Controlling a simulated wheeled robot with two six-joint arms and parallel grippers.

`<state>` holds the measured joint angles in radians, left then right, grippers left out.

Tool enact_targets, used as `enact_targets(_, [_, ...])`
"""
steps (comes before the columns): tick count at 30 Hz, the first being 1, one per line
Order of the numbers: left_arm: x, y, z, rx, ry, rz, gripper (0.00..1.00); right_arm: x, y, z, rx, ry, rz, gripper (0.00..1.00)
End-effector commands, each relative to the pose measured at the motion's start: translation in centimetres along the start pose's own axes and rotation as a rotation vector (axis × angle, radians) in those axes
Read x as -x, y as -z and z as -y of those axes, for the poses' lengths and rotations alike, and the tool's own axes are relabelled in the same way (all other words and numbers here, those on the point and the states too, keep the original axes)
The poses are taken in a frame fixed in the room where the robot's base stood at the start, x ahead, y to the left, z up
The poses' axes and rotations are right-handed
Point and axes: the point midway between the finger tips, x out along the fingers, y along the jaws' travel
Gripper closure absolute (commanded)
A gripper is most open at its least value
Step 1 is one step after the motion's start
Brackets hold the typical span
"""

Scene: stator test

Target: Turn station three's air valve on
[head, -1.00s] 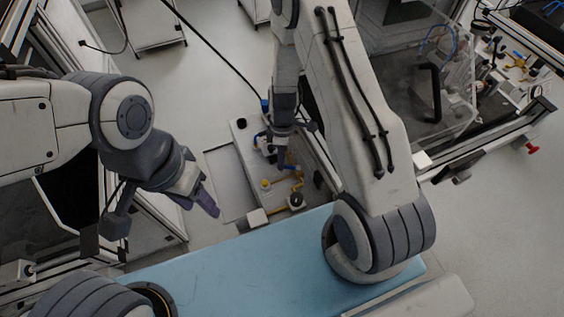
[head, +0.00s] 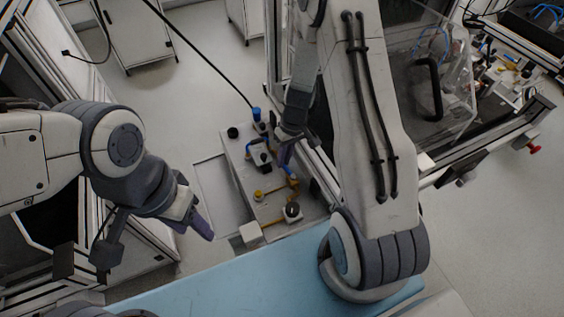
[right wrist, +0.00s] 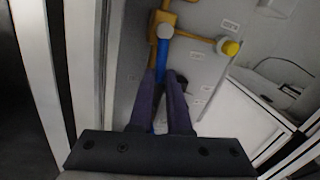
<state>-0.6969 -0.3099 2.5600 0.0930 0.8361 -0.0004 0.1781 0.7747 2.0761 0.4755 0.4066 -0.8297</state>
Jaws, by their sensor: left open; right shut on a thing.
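A light panel (head: 236,165) carries yellow pipes and several knobs and fittings. In the right wrist view, a blue lever (right wrist: 163,58) hangs from a pale round pivot on the yellow pipe (right wrist: 190,36). My right gripper (right wrist: 160,76) is shut on this lever, its purple fingers on either side; the lower lever is partly hidden. In the head view, my right gripper (head: 284,154) is at the panel's right side and hides the lever there. My left gripper (head: 204,230) is open and empty, apart from the panel at its lower left. I cannot read the station number.
A blue-topped surface (head: 240,285) lies in front of the panel. A clear-guarded machine (head: 440,80) with a black handle stands to the right. A black cable (head: 200,55) runs to the blue fitting (head: 257,114) on the panel.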

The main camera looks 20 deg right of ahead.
Motion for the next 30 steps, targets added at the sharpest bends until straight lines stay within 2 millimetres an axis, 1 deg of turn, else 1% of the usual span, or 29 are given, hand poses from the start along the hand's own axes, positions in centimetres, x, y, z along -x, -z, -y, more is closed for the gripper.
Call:
enact_targets(3, [-0.57, -0.03, 0.04, 0.0, 0.0, 0.0, 0.5, 0.03, 0.06, -0.46, -0.068, -0.001, -0.018, 1.0])
enact_targets(10, [-0.97, -0.05, 0.07, 0.0, 0.0, 0.0, 0.5, 0.2, -0.04, -0.85, -0.151, -0.001, -0.034, 1.0])
enact_targets(16, [-1.07, -0.06, 0.08, 0.0, 0.0, 0.0, 0.5, 0.29, -0.05, -0.99, -0.18, -0.001, -0.04, 1.0])
enact_targets(27, [-1.06, -0.06, 0.08, 0.0, 0.0, 0.0, 0.5, 0.33, -0.04, -1.06, -0.183, -0.002, -0.042, 1.0])
enact_targets(28, [-1.06, -0.06, 0.08, 0.0, 0.0, 0.0, 0.5, 0.33, -0.04, -1.06, -0.183, -0.002, -0.042, 0.8])
enact_targets(29, [-1.06, -0.06, 0.08, 0.0, 0.0, 0.0, 0.5, 0.33, -0.05, -1.06, -0.183, -0.002, -0.042, 0.69])
enact_targets(30, [-1.06, -0.06, 0.08, 0.0, 0.0, 0.0, 0.5, 0.33, -0.06, -1.06, -0.183, -0.002, -0.041, 0.54])
